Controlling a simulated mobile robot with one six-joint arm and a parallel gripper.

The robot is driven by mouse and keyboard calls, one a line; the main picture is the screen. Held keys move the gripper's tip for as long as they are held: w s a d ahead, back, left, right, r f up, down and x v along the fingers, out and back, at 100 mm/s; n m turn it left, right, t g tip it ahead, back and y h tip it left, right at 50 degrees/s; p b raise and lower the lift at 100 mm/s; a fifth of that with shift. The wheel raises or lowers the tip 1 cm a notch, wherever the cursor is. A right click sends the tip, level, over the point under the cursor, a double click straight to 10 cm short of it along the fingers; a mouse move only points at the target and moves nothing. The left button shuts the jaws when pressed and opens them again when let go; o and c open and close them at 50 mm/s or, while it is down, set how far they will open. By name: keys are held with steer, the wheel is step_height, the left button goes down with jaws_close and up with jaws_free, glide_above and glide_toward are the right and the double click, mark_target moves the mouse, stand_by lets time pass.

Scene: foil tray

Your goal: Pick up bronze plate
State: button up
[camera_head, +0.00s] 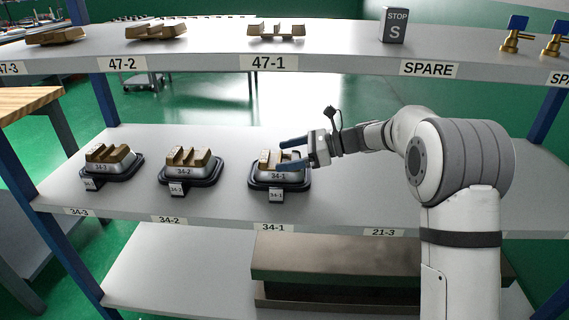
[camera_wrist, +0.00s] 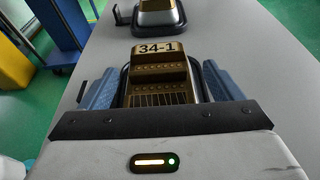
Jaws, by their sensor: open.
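A stepped bronze plate (camera_head: 267,161) sits in a silver holder on a black tray (camera_head: 256,183) marked 34-1 on the middle shelf. In the wrist view the bronze plate (camera_wrist: 160,72) shows a 34-1 label on its far end, with rows of dots and lines on its steps. My gripper (camera_head: 288,155) reaches in from the right with blue fingers. In the wrist view my gripper (camera_wrist: 158,72) is open, with one finger on each side of the plate. Whether either finger touches it I cannot tell. The near end of the plate is hidden by my gripper body.
Similar bronze pieces sit on trays 34-2 (camera_head: 191,160) and 34-3 (camera_head: 109,156) to the left. The upper shelf (camera_head: 330,60) holds more bronze pieces, a STOP block (camera_head: 394,25) and brass fittings (camera_head: 514,38). A long brown box (camera_head: 350,255) lies below.

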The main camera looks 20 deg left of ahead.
steer(key=c, duration=1.3)
steer(key=shift+r, duration=0.1)
steer(key=shift+c, duration=0.6)
